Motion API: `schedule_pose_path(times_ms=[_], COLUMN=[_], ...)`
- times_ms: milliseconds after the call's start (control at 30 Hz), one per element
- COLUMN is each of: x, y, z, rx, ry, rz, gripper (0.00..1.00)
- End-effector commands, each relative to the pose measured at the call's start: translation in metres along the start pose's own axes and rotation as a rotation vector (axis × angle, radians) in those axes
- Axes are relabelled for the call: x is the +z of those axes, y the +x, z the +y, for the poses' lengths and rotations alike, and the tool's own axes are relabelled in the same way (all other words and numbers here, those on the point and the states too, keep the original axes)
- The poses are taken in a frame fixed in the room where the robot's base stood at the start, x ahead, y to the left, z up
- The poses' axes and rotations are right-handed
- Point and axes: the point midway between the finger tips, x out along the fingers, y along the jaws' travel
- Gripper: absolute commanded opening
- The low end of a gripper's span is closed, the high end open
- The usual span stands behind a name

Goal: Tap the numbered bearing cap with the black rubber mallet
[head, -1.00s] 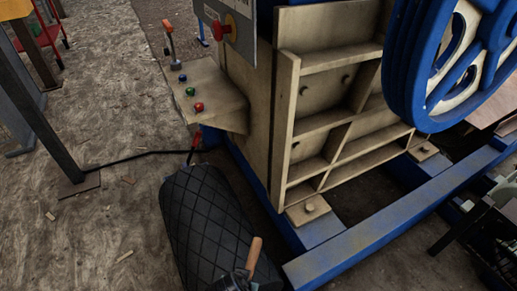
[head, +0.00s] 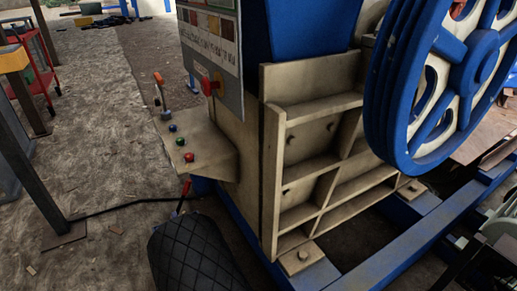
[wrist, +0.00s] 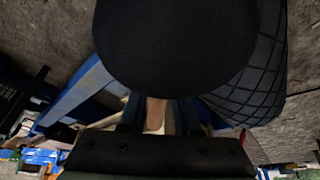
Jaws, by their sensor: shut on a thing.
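In the wrist view my gripper (wrist: 157,116) is shut on the wooden handle of the black rubber mallet. The mallet's big round black head (wrist: 175,45) fills the upper middle of that view. A short piece of the tan handle shows between the fingers. The jaw crusher (head: 320,150) stands right of centre there, a beige ribbed body with a blue flywheel (head: 440,80) at upper right. I cannot make out a numbered bearing cap in either view.
A control shelf (head: 200,150) with coloured buttons juts from the crusher's left side, below a sign panel (head: 215,45). A blue base beam (head: 400,255) runs along the front. A dark post (head: 35,165) stands at left. Open ground (head: 100,130) lies between.

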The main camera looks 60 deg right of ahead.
Motion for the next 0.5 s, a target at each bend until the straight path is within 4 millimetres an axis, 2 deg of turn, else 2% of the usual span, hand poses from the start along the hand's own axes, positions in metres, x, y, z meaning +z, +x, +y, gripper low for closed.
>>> schedule_pose_path(times_ms=[200, 500], x=[0.02, 0.045], y=[0.048, 0.109], z=[0.0, -0.001], rx=[0.0, -0.001], ry=[0.0, 0.001], rz=[0.0, -0.001], gripper=[0.0, 0.0])
